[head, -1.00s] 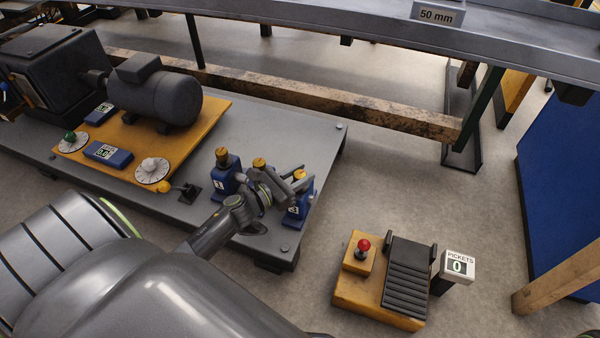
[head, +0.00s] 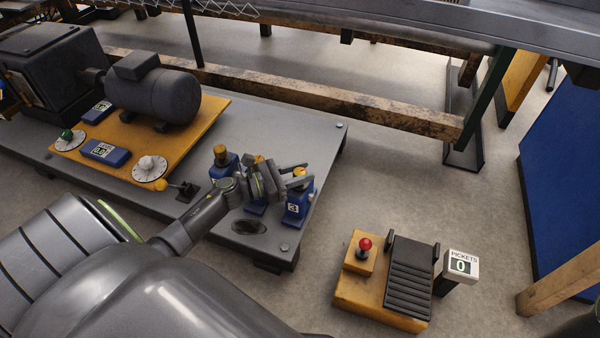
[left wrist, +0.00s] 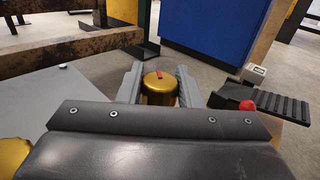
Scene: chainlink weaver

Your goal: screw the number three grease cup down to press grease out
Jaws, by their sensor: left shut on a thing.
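The number three grease cup has a brass cap (left wrist: 159,88) with a red mark on its top, and it also shows in the head view (head: 299,173). It sits on a blue block (head: 297,207) marked 3 near the right front corner of the grey base plate. My left gripper (head: 294,174) reaches in from the left and is shut on the cap, with one grey finger on each side of it. The wrist view also shows both fingers around the cap. My right gripper is not in view.
Another blue block (head: 222,167) with a brass cap (head: 220,152) stands left of my gripper; a middle one is partly hidden behind it. A motor (head: 152,92) stands on a yellow plate. A yellow pedal box (head: 375,300) with a red knob stands on the floor at right.

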